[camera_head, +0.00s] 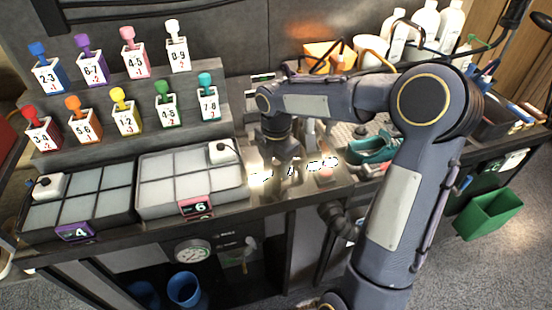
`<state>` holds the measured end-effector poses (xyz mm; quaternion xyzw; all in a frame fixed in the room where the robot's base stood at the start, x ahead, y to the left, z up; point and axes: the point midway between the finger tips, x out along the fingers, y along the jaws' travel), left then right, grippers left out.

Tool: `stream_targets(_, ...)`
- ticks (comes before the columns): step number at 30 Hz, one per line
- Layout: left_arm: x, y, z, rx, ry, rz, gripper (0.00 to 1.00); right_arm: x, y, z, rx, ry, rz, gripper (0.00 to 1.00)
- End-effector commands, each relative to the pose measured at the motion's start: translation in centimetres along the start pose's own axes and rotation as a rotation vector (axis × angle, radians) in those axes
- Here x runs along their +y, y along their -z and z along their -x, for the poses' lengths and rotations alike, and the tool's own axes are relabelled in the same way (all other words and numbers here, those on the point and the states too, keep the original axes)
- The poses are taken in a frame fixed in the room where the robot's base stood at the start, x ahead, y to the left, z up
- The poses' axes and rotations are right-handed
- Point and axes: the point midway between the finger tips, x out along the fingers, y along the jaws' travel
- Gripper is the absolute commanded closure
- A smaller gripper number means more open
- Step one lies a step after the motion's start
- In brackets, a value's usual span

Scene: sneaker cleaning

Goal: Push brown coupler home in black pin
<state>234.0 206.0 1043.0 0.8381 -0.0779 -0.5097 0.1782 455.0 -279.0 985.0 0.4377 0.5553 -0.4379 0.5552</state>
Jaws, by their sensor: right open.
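My right gripper (283,172) points down over the bright, shiny part of the bench, in front of the dark wall. Its fingers are small and washed out by glare, and they are open. I cannot make out a brown coupler or a black pin. The gripper and the glare may hide them. Small dark marks show on the bright surface around the fingertips, too small to name. My left gripper is not in view.
Numbered bottles with coloured caps stand on a stepped rack (140,143). Two compartmented trays (150,207) lie in front of it. A teal sneaker (370,150) sits right of my gripper.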

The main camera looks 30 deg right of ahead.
Motion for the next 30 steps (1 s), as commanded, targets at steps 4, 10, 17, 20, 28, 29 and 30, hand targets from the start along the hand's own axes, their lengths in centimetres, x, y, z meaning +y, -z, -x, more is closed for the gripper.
stream_targets(4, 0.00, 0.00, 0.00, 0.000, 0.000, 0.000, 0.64, -0.01, -0.01, 0.00, 0.000, 0.000, 0.000, 0.50)
stream_targets(10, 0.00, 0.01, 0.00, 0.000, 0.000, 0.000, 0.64, -0.01, -0.01, 0.03, 0.000, 0.000, 0.000, 0.72)
stream_targets(17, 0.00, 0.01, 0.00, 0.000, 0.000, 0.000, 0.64, 0.00, -0.01, 0.05, 0.000, 0.000, 0.000, 0.78)
stream_targets(20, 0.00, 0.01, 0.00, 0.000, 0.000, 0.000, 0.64, 0.00, -0.01, 0.05, 0.000, 0.000, 0.000, 0.91)
stream_targets(28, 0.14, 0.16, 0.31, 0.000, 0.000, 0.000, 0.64, 0.00, -0.01, 0.47, 0.000, 0.000, 0.000, 0.95)
stream_targets(29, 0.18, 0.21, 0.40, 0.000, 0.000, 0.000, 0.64, 0.00, -0.01, 0.59, 0.000, 0.000, 0.000, 0.95)
stream_targets(30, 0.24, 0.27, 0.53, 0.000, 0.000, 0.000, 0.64, 0.00, -0.01, 0.76, 0.000, 0.000, 0.000, 0.95)
